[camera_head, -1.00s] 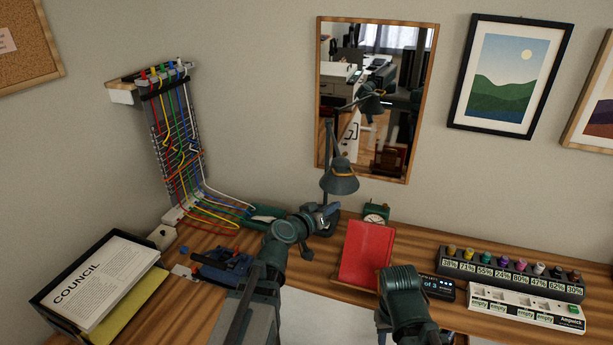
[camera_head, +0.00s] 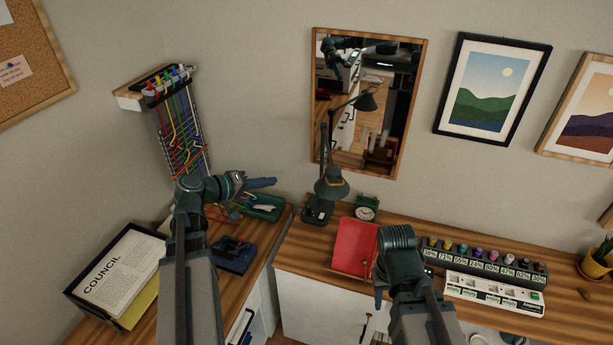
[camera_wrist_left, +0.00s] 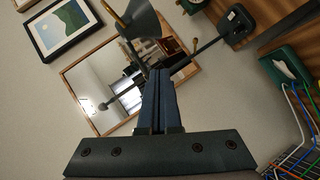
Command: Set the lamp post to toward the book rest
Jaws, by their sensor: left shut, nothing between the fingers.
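The dark desk lamp stands on its base (camera_head: 317,210) at the back of the desk, below the mirror. Its post (camera_head: 323,150) rises nearly upright, and its shade (camera_head: 332,184) hangs on the right side of the post, over the base. The book rest (camera_head: 355,248) holds a red book to the right of the lamp. My left gripper (camera_head: 274,182) is shut and empty, left of the lamp and apart from it. In the left wrist view, its fingertips (camera_wrist_left: 155,70) point toward the lamp post (camera_wrist_left: 205,46) and shade (camera_wrist_left: 144,24). My right gripper is mostly hidden below its wrist (camera_head: 380,293).
A green clock (camera_head: 366,208) stands between lamp and book rest. A power strip (camera_head: 494,294) and several bottles are at right. A gap separates the two desk parts.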

